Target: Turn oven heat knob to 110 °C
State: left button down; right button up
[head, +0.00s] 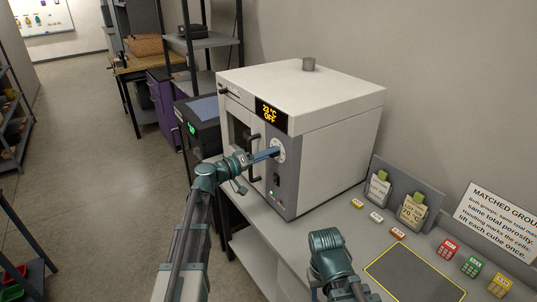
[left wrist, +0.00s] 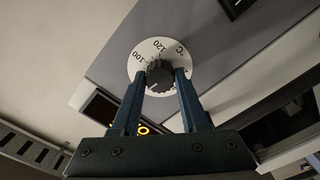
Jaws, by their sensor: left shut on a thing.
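The white oven (head: 300,90) stands on the bench against the wall. Its display (head: 270,114) reads 23 °C OFF. The heat dial (head: 281,147) is a white disc on the grey front panel. In the left wrist view the dark ribbed knob (left wrist: 160,74) sits at the middle of the dial, with 100 and 120 printed on the disc. My left gripper (head: 274,152) has its two fingers on either side of the knob, shut on it. I cannot read the knob's setting for certain. My right gripper (head: 326,243) is low over the bench; its fingers are not clear.
Two tagged pouches (head: 412,210) lean on a holder right of the oven. The oven door handle (head: 253,158) is left of the dial.

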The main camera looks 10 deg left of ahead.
pick_arm(q)
jog(key=shift+s+d+f+m, duration=0.1)
jog(key=shift+m, duration=4.9)
jog(key=shift+s+m, duration=0.1)
jog(key=shift+m, duration=4.9)
jog(key=shift+c, duration=2.1)
grip_release()
jog(key=shift+w, duration=0.1)
jog(key=v, duration=1.4)
